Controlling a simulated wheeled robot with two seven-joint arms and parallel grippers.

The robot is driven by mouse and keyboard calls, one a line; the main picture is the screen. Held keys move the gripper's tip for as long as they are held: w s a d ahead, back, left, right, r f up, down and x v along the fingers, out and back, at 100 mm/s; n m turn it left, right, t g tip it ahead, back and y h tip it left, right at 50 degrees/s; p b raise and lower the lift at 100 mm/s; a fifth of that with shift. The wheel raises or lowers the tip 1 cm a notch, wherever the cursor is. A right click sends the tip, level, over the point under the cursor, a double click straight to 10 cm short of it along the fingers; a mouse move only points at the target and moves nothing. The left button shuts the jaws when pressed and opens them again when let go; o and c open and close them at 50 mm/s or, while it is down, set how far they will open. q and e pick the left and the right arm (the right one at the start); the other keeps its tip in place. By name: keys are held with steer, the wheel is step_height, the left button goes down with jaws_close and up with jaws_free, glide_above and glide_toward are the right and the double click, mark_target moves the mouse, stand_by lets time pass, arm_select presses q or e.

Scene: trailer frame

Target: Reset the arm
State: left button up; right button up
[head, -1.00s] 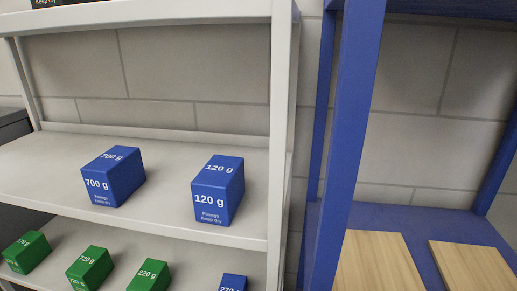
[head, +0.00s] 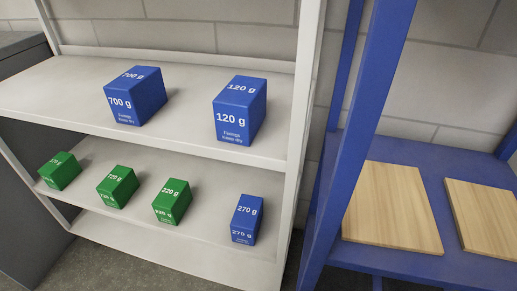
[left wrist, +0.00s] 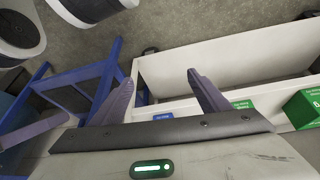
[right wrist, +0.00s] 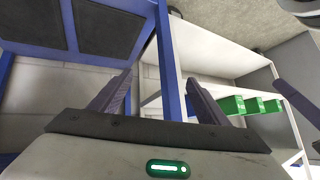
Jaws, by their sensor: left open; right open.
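My left gripper (left wrist: 160,95) shows in the left wrist view with its two fingers spread and nothing between them. My right gripper (right wrist: 160,95) shows in the right wrist view, also spread and empty, with a blue frame post beyond its fingers. Neither gripper shows in the head view. Both appear apart from the shelves and the boxes, though exact distances cannot be told.
The white shelf (head: 200,151) holds blue boxes marked 700 g (head: 136,96) and 120 g (head: 240,110) on its upper board. Several green boxes (head: 118,187) and a blue 270 g box (head: 246,219) stand below. A blue rack (head: 440,180) at right bears two wooden boards (head: 390,208).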

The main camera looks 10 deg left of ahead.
arm_select(q)
steer(key=w+d+f+t+h, duration=0.1)
steer(key=w+d+t+h, duration=0.25)
steer(key=d, duration=0.45)
steer(key=a+r+y+p, duration=0.1)
steer(key=a+r+p, duration=0.1)
steer(key=r+p, duration=0.4)
steer(key=s+a+r+y+p, duration=0.1)
steer(key=r+p, duration=0.5)
steer(key=p, duration=0.8)
steer(key=shift+s+a+p, duration=0.2)
steer(key=shift+a+p, duration=0.15)
steer(key=shift+a, duration=0.45)
arm_select(e)
steer(key=s+d+r+h, duration=0.1)
steer(key=s+d+r, duration=0.1)
steer(key=r, duration=1)
steer(key=shift+d+t, duration=0.3)
steer(key=shift+d, duration=0.6)
